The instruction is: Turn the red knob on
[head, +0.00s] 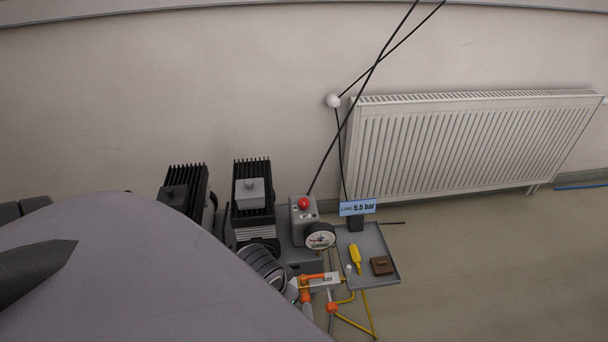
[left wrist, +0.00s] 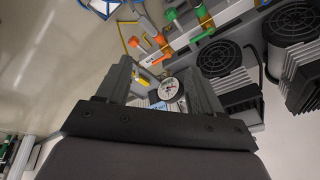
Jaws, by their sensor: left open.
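The red knob (head: 303,202) is a small round red cap on top of a grey box (head: 301,228), between the black finned units and the tray in the head view. A round white dial gauge (head: 320,236) sits just in front of it and also shows between my fingers in the left wrist view (left wrist: 168,88). My left gripper (left wrist: 160,70) is open, with nothing visibly held. I cannot make out the red knob in the left wrist view. My left gripper's fingers are not clearly visible in the head view. My right gripper is not in view.
A grey tray (head: 385,280) holds a yellow tool (head: 355,259) and a brown block (head: 381,265). A blue "5.5 bar" sign (head: 358,207) stands behind it. Orange fittings (head: 332,308) and yellow hoses are in front. Dark cables rise behind the box.

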